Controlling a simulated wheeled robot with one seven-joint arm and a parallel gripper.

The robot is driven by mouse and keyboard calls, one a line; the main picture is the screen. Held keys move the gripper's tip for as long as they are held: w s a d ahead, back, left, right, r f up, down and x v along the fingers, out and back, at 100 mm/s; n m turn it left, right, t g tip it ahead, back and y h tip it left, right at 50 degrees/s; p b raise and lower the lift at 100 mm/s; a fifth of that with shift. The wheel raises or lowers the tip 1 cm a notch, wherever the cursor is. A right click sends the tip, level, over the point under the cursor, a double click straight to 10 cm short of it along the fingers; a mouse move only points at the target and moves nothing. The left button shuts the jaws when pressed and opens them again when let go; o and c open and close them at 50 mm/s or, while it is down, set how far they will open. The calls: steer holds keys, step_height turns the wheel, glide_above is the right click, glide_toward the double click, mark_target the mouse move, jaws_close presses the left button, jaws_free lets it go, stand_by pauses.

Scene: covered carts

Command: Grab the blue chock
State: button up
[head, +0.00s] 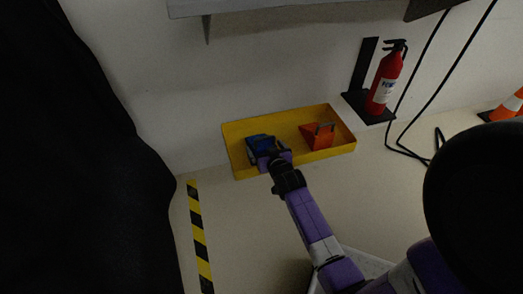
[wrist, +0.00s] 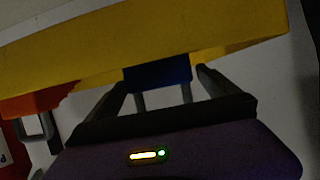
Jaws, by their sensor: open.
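The blue chock (head: 259,143) lies in the left part of a shallow yellow tray (head: 344,148) on the floor. My gripper (head: 268,152) reaches down over the tray and partly hides the chock in the head view. In the wrist view the blue chock (wrist: 158,73) shows as a dark blue block between the open fingers of my gripper (wrist: 162,80). I cannot tell whether the fingers touch it. An orange chock (head: 317,137) with a grey handle sits in the right part of the same tray.
A red fire extinguisher (head: 384,84) stands on a black stand right of the tray. Black cables (head: 420,95) hang farther right. An overhanging grey shelf (head: 260,5) is above. Black-and-yellow tape (head: 198,235) marks the floor at left. A dark cover (head: 80,160) fills the left side.

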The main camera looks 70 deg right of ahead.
mark_target(263, 143)
steer(key=b+x, duration=0.1)
steer(key=x, duration=0.2)
steer(key=shift+w+d+f+b, duration=0.15)
steer(key=shift+d+f+b, duration=0.1)
steer(key=shift+b, duration=0.05)
steer(key=c, duration=2)
steer(key=shift+r, duration=0.3)
